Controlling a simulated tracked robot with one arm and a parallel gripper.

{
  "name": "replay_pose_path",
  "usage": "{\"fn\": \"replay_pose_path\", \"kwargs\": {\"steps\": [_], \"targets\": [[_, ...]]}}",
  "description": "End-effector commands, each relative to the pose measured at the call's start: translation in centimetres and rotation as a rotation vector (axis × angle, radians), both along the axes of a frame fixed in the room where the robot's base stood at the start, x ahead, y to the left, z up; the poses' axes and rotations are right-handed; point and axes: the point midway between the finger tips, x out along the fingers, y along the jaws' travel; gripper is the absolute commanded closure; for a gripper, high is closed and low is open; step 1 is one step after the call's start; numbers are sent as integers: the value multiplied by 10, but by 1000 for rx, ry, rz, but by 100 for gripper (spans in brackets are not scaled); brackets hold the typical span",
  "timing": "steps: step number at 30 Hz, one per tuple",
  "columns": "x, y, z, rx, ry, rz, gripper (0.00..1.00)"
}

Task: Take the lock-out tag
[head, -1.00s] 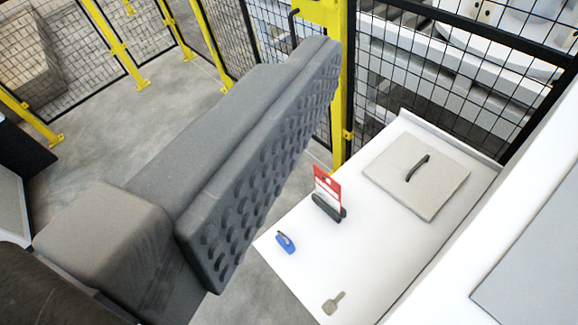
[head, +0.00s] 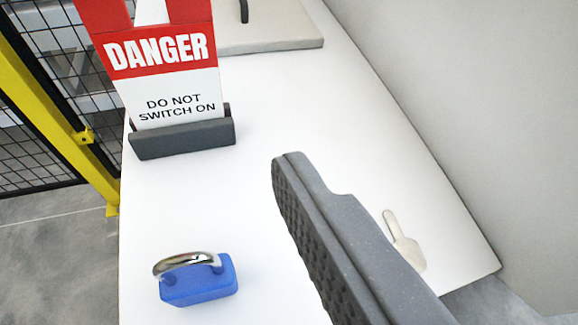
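The lock-out tag (head: 158,65) is a red and white card reading "DANGER DO NOT SWITCH ON". It stands upright in a dark grey slotted holder (head: 182,138) at the upper left of the head view; its top is cut off by the frame. One grey finger of my gripper (head: 320,215) shows at lower centre right, to the right of and nearer than the tag. Its bumpy pad faces left and is bare, with open space in front of it. The other finger is out of view. My gripper is open and apart from the tag.
A blue padlock (head: 199,284) with a metal shackle lies on the white table (head: 250,180) at front left. A flat plate with a handle (head: 270,35) is behind. A yellow post (head: 60,115) and mesh fence stand left.

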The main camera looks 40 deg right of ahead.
Motion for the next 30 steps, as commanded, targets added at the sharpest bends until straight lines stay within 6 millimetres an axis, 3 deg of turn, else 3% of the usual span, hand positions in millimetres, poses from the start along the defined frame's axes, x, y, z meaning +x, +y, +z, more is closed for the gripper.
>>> {"fn": "replay_pose_path", "kwargs": {"steps": [5, 18, 30], "targets": [[-2, -9, -10, -40, 7, -29, 13], [54, -29, -34, -35, 6, -28, 13], [78, -36, -43, -36, 7, -24, 13]]}}
